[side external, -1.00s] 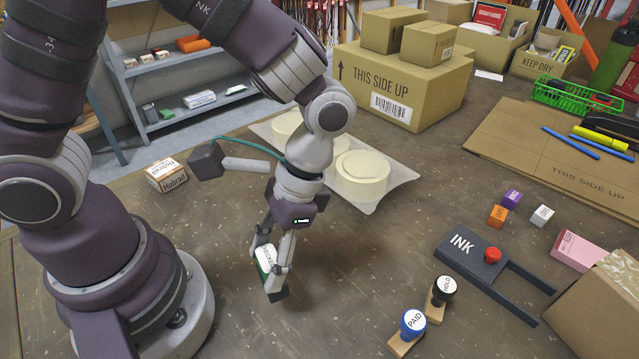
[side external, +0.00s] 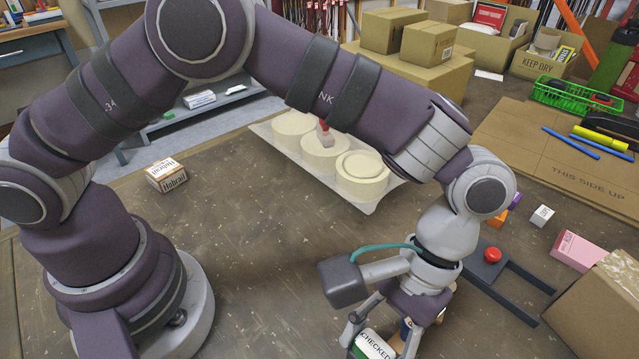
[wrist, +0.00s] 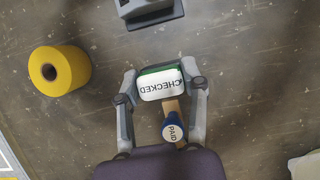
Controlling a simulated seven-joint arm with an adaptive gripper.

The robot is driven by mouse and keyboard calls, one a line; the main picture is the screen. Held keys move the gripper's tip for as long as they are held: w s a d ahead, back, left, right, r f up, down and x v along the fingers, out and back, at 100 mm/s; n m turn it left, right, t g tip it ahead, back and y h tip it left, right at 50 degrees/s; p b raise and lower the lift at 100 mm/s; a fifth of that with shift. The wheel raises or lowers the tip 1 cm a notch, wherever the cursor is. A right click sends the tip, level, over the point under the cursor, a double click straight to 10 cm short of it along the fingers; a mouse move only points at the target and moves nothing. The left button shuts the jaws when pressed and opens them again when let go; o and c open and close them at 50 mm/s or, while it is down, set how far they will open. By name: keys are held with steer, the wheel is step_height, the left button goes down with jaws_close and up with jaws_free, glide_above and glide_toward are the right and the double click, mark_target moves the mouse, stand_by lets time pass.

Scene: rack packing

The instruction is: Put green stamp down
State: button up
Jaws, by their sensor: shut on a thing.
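The green stamp (side external: 372,346) has a white top marked CHECKED and a green body. My gripper (side external: 378,338) is shut on it near the bottom edge of the side view. In the wrist view the stamp (wrist: 160,85) sits between the two fingers of my gripper (wrist: 160,88), with a strip of green at its far side. Its underside is hidden, and I cannot tell whether it touches the table. The blue PAID stamp (wrist: 173,128) shows just behind it in the wrist view, close to the right finger.
A yellow roll (wrist: 60,70) and a grey device (wrist: 150,10) stand on the table in the wrist view. A cardboard box (side external: 605,305) stands at the right.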

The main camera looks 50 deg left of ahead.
steer(key=shift+w+d, duration=0.2)
steer(key=shift+d, duration=0.1)
steer(key=shift+f, duration=1.75)
steer(key=shift+f, duration=0.1)
steer(key=o, duration=1.1)
steer(key=shift+o, duration=0.2)
